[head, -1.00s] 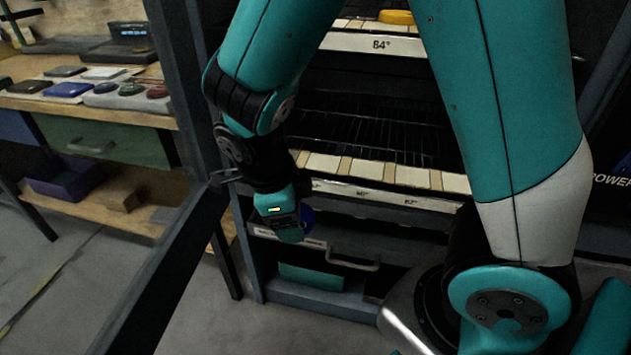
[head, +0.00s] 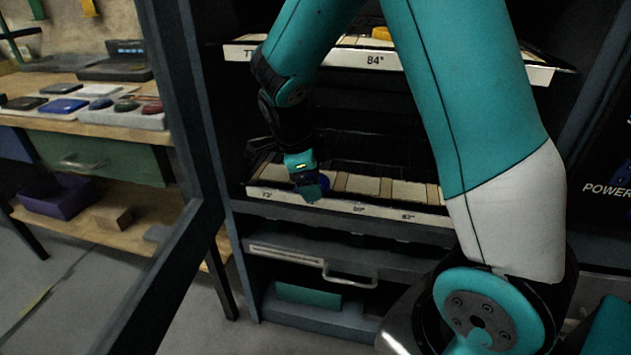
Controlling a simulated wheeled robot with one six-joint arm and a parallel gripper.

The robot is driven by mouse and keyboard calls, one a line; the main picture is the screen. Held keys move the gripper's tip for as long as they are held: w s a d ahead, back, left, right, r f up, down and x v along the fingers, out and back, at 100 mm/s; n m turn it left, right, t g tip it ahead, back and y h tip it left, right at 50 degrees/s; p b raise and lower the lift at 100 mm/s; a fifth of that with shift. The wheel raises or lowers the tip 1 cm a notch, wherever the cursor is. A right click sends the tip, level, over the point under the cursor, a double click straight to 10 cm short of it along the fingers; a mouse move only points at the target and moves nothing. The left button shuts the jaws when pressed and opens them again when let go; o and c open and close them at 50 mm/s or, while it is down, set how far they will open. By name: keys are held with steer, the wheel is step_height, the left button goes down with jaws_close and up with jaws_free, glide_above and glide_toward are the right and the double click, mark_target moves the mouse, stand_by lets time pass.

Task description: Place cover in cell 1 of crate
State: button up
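My gripper (head: 309,190) points down in front of the left part of a rack shelf, above its front edge. A round blue piece (head: 325,182), which looks like the cover, shows at the gripper's right side and appears held in it. The fingers themselves are mostly hidden by the gripper body and dim light. The shelf holds a low tray with a row of pale cells (head: 362,184) behind a white label strip. The gripper overlaps the leftmost cells. I cannot tell whether the blue piece touches them. No crate is clearly recognisable apart from this tray.
An upper shelf (head: 375,59) labelled 84° lies above the gripper, with a yellow item (head: 381,33) on it. A dark rack post (head: 206,120) stands at left. A drawer with a handle (head: 350,276) is below. A workbench (head: 85,125) with small coloured items stands further left.

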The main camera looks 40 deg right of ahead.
steer(key=shift+w+d, duration=0.35)
steer(key=shift+d, duration=0.15)
steer(key=shift+w+d, duration=0.75)
steer(key=shift+d, duration=0.2)
steer(key=shift+f+b, duration=0.4)
steer(key=shift+f, duration=1.15)
steer(key=shift+f, duration=0.1)
steer(key=shift+f, duration=0.15)
steer(key=o, duration=1)
steer(key=shift+a, duration=0.1)
